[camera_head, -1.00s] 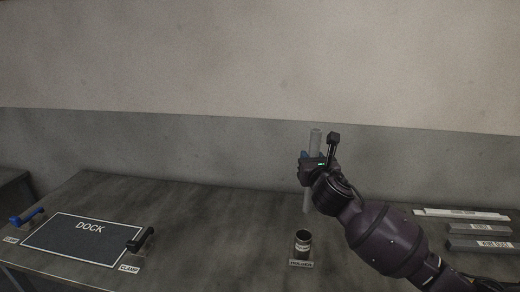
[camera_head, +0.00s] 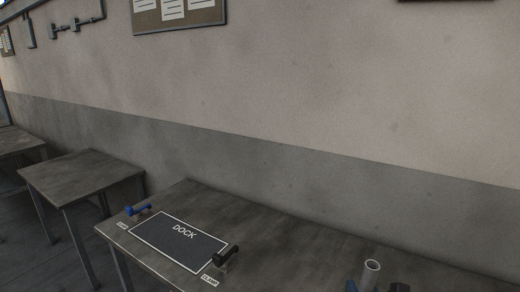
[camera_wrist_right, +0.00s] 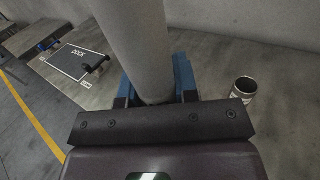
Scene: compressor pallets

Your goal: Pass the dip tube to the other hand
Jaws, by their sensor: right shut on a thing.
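The dip tube (camera_head: 372,267) is a pale grey hollow cylinder. Its open top end shows at the bottom right of the head view. In the right wrist view the dip tube (camera_wrist_right: 138,45) stands large between the blue fingers of my right gripper (camera_wrist_right: 155,84). The gripper is shut on it. Only the top of my right gripper (camera_head: 373,286) shows in the head view, at the bottom edge, so the tube's lower part is hidden there. My left gripper is not in view.
The dark dock plate (camera_head: 180,243) lies on the table, with a blue-handled clamp (camera_head: 138,210) and a black-handled clamp (camera_head: 226,254) beside it. An open round holder (camera_wrist_right: 243,89) stands right of the gripper in the wrist view. A second table (camera_head: 82,172) stands at left.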

